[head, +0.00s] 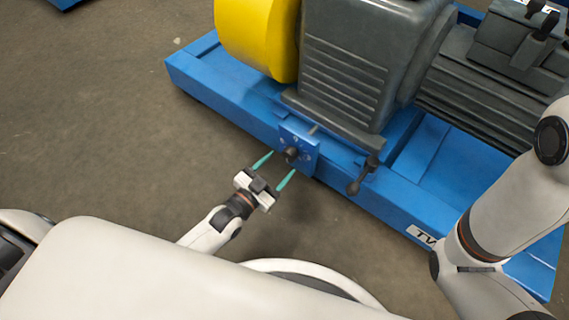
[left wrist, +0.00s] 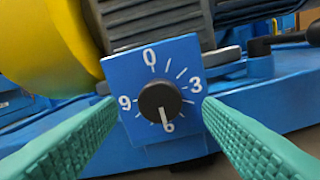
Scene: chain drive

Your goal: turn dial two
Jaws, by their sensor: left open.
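The dial is a round black knob (head: 291,154) on a square blue plate (head: 308,146) fixed to the front side of the blue machine base. In the left wrist view the knob (left wrist: 160,101) sits mid-plate, with 0, 3, 6 and 9 and tick marks around it. Its white pointer line (left wrist: 164,115) points down at the 6. My left gripper (head: 282,163) is open in front of the plate. Its two green fingers lie on either side of the knob, apart from it, with nothing between them. My right gripper is out of the head view.
A black lever handle (head: 363,175) sticks out of the base to the right of the plate. A yellow guard (head: 257,35) and a grey ribbed housing (head: 345,75) stand on the blue base (head: 215,82). The floor in front is clear.

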